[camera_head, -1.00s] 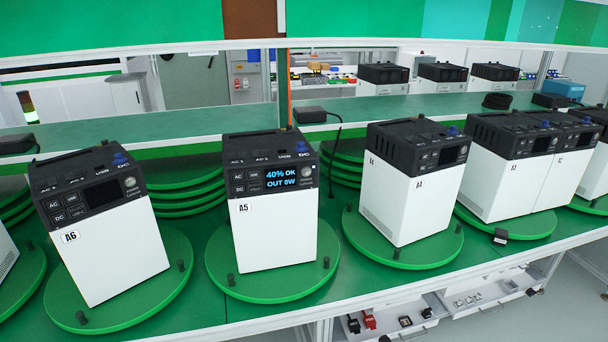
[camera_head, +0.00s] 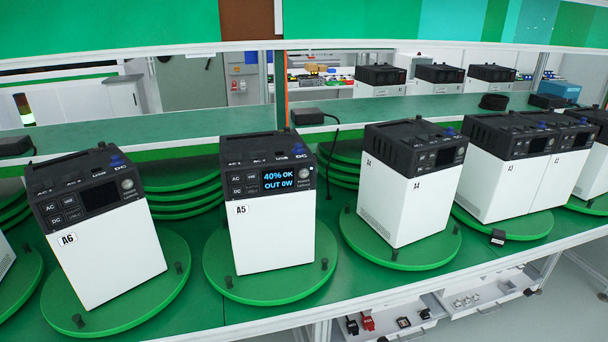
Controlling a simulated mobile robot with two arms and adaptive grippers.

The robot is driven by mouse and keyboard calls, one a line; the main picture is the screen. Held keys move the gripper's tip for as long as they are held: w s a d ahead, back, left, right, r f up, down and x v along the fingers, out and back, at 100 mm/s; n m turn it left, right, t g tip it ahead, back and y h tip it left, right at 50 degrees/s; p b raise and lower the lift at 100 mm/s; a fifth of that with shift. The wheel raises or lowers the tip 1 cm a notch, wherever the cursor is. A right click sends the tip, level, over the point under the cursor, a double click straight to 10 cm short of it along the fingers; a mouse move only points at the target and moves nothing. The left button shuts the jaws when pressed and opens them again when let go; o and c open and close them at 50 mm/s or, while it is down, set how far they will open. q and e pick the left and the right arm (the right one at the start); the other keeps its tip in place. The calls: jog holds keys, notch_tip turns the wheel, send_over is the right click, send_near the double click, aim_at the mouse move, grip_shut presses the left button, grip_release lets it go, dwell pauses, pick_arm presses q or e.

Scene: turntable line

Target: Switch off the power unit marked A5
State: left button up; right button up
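The power unit marked A5 (camera_head: 272,238) is a white box with a black top and front panel, upright on a round green turntable (camera_head: 222,286) at the middle left. Its screen (camera_head: 289,179) is lit blue and reads "40% OK, OUT 0W". Small buttons are left of the screen and a round knob (camera_head: 304,173) is right of it. The label A5 (camera_head: 241,210) is on the white front, below the panel. Neither of my grippers is in view.
Unit A6 (camera_head: 105,257) stands to the left and unit A4 (camera_head: 419,206) to the right, each on its own turntable, with dark screens. More units (camera_head: 508,185) stand further right. A green shelf (camera_head: 200,125) runs behind. The space in front of A5 is clear.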

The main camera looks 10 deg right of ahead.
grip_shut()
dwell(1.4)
